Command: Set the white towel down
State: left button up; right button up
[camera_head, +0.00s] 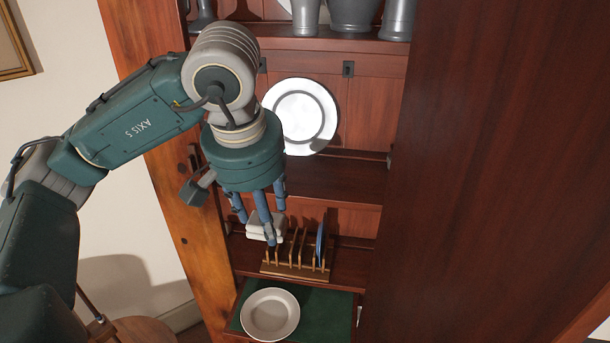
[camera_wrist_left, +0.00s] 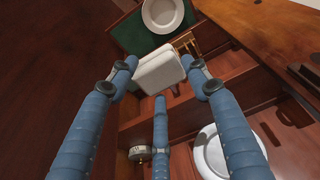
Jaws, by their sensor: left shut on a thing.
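The white towel (camera_head: 255,229) is a folded, pale block held in my left gripper (camera_head: 262,232), over the left end of the wooden plate rack (camera_head: 296,268). In the left wrist view, the towel (camera_wrist_left: 158,70) sits between the fingertips of my left gripper (camera_wrist_left: 160,80), with two fingers at its sides and the third below. In the head view the fingers partly cover the towel. I cannot tell whether the towel touches the rack or the shelf. My right gripper is not in view.
A blue plate (camera_head: 320,243) stands in the rack's right end. A pale plate (camera_head: 270,314) lies on a green mat (camera_head: 330,311) below. A white plate (camera_head: 303,116) leans upright on a higher shelf. A tall dark red wood panel (camera_head: 480,170) bounds the right.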

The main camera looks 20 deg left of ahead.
pick_arm(q)
jog(key=w+a+p, duration=0.1)
jog(key=w, duration=0.4)
jog(key=w+a+p, duration=0.2)
jog(key=w, duration=0.4)
jog(key=w+a+p, duration=0.1)
jog(key=w+p, duration=0.1)
jog(key=w, duration=0.4)
jog(key=shift+w+a, duration=0.1)
jog(key=shift+a, duration=0.1)
jog(key=shift+w+f, duration=0.1)
notch_tip(320, 180, down, 2)
jog(key=shift+f+p, duration=0.1)
jog(key=shift+p, duration=0.55)
jog(key=shift+a+f, duration=0.1)
jog(key=shift+f, duration=0.45)
jog(key=o, duration=1.2)
jog(key=shift+r, duration=0.1)
